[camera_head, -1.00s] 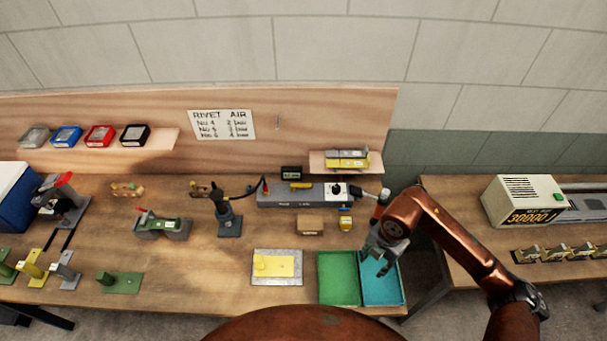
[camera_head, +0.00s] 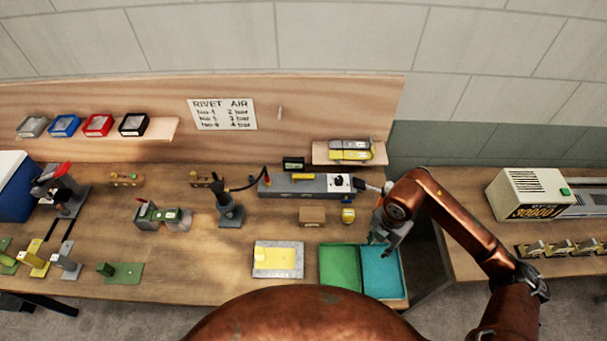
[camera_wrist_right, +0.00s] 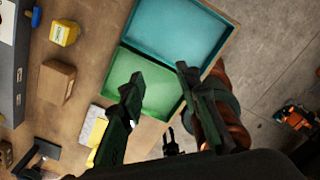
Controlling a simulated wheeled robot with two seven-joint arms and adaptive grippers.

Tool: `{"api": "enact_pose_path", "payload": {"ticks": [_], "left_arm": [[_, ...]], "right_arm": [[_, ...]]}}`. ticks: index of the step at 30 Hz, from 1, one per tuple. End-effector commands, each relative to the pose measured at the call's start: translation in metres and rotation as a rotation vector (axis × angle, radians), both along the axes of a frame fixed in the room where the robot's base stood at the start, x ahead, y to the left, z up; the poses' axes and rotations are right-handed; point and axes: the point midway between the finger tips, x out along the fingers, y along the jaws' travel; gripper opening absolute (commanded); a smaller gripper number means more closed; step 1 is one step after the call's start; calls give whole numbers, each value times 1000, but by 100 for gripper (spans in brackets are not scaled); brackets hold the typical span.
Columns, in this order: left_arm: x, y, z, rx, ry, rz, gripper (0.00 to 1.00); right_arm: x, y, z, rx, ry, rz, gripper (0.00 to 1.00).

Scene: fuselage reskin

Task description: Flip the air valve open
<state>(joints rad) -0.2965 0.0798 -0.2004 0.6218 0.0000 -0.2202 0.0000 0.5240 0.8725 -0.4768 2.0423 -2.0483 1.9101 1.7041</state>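A long grey air unit (camera_head: 320,188) stands at the back of the bench, with a yellow bar on top and a white-faced dial (camera_head: 339,183) near its right end. A small blue part (camera_head: 346,203) shows at its front, above a yellow block (camera_head: 348,215); I cannot tell for sure which part is the air valve. My right gripper (camera_head: 380,239) is open and empty, above the back edge of the teal tray (camera_head: 381,271). In the wrist view its fingers (camera_wrist_right: 158,75) stand apart over the trays, away from the unit. My left gripper is out of view.
A green tray (camera_head: 340,268) adjoins the teal one. A cardboard box (camera_head: 312,216) stands before the grey unit. A small shelf (camera_head: 347,155) overhangs behind it. A black tool on a stand (camera_head: 230,211) is to its left. The bench's right edge lies beside my right arm.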

Motion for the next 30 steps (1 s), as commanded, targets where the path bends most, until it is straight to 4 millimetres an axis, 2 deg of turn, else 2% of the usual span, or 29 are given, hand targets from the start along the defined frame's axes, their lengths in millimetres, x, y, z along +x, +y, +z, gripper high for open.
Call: {"api": "enact_pose_path", "payload": {"ticks": [2, 5, 12, 18, 30], "left_arm": [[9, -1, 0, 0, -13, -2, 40], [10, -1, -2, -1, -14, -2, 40], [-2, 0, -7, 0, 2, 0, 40], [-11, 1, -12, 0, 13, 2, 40], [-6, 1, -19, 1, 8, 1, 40]], "right_arm": [[4, -5, -1, -10, -5, 74, 24], [12, -13, -4, -25, -13, 249, 17], [37, -45, -10, -93, -19, 856, 0], [59, -77, -12, -160, 6, 1373, 0], [99, -149, -8, -295, 169, 2384, 0]]}}
